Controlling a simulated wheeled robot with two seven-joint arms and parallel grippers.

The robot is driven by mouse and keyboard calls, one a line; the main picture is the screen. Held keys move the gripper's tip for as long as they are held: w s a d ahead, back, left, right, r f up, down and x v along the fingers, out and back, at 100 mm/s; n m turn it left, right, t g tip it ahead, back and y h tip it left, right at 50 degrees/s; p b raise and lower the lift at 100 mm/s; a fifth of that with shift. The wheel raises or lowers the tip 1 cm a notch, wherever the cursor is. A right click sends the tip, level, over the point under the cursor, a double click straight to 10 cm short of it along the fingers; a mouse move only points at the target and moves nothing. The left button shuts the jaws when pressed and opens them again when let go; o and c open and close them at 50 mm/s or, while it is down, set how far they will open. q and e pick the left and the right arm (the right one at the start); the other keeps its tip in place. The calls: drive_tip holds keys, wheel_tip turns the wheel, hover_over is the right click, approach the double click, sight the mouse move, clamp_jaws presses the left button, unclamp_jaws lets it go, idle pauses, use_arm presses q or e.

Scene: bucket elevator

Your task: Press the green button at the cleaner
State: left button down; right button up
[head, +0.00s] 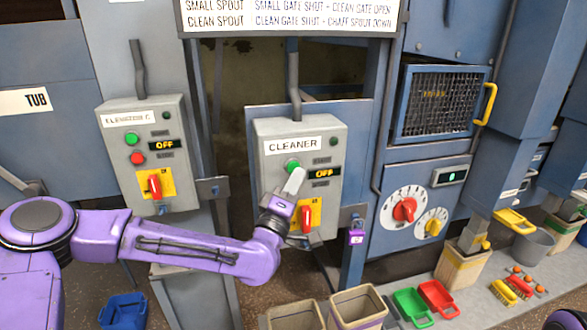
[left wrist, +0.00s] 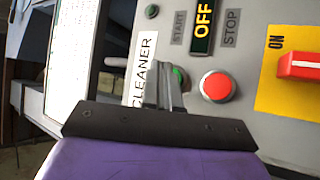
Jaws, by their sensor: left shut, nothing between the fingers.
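The cleaner box (head: 333,141) is grey and labelled CLEANER; its display (head: 321,173) reads OFF. The green button (head: 292,163) is at its upper left. In the left wrist view the green button (left wrist: 181,76) is partly hidden behind my fingers. My left gripper (head: 297,173) is shut and empty, with its fingertips at the green button's lower edge in the head view. In the left wrist view the left gripper (left wrist: 160,68) points at the panel beside the red stop button (left wrist: 217,86). I cannot tell whether the fingertips touch the green button. My right gripper is out of view.
A red switch handle (head: 306,218) on a yellow plate sits low on the cleaner box. A similar elevator box (head: 175,120), also OFF, stands left. A purple padlock (head: 355,238) hangs right of the cleaner box. Bins and scoops (head: 411,303) stand below.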

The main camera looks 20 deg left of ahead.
use_arm(q)
drive_tip(key=shift+w, duration=0.15)
drive_tip(key=shift+w+a, duration=0.2)
drive_tip(key=shift+w, duration=0.05)
drive_tip(key=shift+w+a+b, duration=0.3)
drive_tip(key=shift+w, duration=0.1)
idle(1.0)
drive_tip(key=shift+s+d, duration=0.1)
drive_tip(key=shift+s, duration=0.05)
drive_tip(key=shift+s+d+b, duration=0.35)
drive_tip(key=shift+s+b, duration=0.05)
drive_tip(key=shift+s, duration=0.2)
drive_tip(key=shift+d, duration=0.1)
